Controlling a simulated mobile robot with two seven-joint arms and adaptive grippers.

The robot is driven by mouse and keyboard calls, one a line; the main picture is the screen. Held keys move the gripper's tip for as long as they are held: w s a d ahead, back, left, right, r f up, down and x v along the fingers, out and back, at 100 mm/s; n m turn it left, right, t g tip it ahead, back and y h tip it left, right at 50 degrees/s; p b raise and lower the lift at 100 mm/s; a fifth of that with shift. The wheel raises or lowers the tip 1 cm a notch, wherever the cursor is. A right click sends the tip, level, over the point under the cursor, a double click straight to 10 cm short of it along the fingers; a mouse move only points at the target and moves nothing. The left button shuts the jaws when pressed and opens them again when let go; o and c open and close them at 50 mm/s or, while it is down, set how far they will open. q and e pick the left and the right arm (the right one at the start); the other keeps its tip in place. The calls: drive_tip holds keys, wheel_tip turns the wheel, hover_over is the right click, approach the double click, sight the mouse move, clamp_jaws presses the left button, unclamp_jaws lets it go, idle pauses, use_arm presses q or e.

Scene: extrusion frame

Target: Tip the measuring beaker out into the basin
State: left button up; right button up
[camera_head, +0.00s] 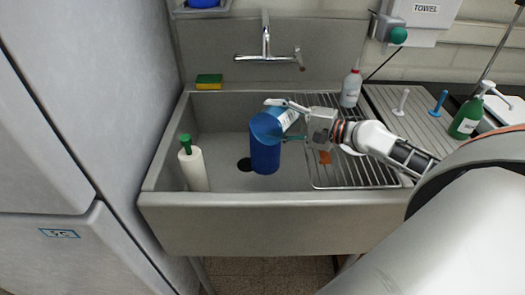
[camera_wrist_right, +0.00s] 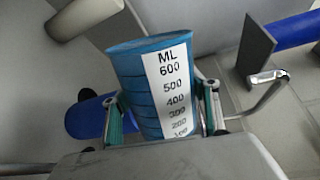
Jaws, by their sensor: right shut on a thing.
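The measuring beaker (camera_head: 287,117) is blue with a white graduated label. It is tilted over the basin, its rim at the lower left. My right gripper (camera_head: 281,121) is shut around it, coming from the right. In the right wrist view the beaker (camera_wrist_right: 135,85) sits between the two fingers (camera_wrist_right: 163,112), marks up to 600 showing. A darker blue column (camera_head: 265,158) hangs below the rim inside the basin (camera_head: 225,222); I cannot tell for certain whether it is poured liquid. My left gripper is out of view.
A white cylinder with a green top (camera_head: 195,168) stands at the basin's left, beside the dark drain (camera_head: 244,164). A wire rack (camera_head: 345,165) covers the right side. A sponge (camera_head: 209,81), tap (camera_head: 266,50) and white bottle (camera_head: 351,88) are at the back.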

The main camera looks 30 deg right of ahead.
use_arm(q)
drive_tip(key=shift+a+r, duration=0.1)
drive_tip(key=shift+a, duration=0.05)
use_arm(e)
drive_tip(key=shift+r, duration=0.2)
use_arm(q)
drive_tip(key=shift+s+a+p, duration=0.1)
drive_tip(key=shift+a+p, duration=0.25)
drive_tip(key=shift+p, duration=0.05)
use_arm(e)
drive_tip(key=shift+a+r+n, duration=0.15)
drive_tip(key=shift+n, duration=0.25)
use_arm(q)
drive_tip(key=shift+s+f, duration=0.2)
use_arm(e)
drive_tip(key=shift+s+r, duration=0.1)
drive_tip(key=shift+a+r+n+h+p, duration=0.1)
drive_tip(key=shift+n+h+p, duration=0.2)
drive_tip(key=shift+p, duration=0.05)
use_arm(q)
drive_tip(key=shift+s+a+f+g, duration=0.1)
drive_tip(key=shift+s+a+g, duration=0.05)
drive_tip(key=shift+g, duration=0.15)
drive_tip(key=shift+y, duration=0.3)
use_arm(e)
drive_tip(key=shift+a+r+n, duration=0.1)
drive_tip(key=shift+r+n, duration=0.05)
drive_tip(key=shift+n, duration=0.15)
